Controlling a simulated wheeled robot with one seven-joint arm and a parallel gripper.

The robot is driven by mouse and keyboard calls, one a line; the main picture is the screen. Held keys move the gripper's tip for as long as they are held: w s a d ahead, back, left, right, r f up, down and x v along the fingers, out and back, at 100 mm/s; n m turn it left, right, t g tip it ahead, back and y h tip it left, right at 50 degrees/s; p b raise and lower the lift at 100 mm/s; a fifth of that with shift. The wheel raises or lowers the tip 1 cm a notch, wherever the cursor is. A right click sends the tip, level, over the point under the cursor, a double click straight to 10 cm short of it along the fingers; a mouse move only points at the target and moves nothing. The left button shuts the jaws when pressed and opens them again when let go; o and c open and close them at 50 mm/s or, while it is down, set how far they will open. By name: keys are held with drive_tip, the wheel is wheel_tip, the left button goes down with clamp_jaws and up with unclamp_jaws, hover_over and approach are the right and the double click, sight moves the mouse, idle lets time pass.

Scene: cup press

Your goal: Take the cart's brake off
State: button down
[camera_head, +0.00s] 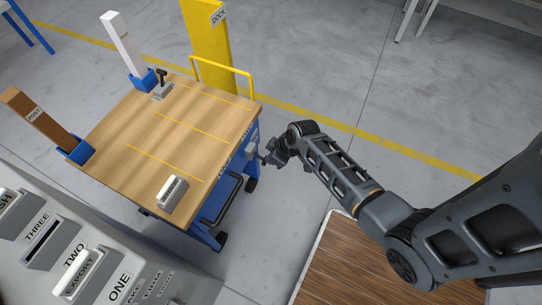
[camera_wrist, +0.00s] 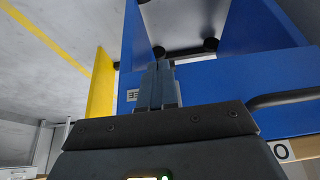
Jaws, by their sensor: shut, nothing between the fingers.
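The cart (camera_head: 165,125) has a wooden top, blue sides and a yellow rail at its far end. A small black T-shaped lever (camera_head: 161,76) stands on a grey base at the top's back corner. A black bar (camera_head: 221,201) runs along the near blue side; it also shows in the wrist view (camera_wrist: 285,97). I cannot tell which part is the brake. My gripper (camera_head: 266,158) is beside the cart's right side, close to a small grey part there. In the wrist view its fingers (camera_wrist: 158,66) are shut and empty, before the blue side (camera_wrist: 220,85).
A white post (camera_head: 122,42) and a brown post (camera_head: 40,120) stand in blue holders at the cart's left edge. A yellow dock post (camera_head: 208,45) rises behind. A grey panel (camera_head: 75,235) is at lower left, a wooden surface (camera_head: 345,265) below my arm.

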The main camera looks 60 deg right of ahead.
drive_tip(key=shift+s+f, duration=0.15)
drive_tip(key=shift+f, duration=0.35)
idle(0.3)
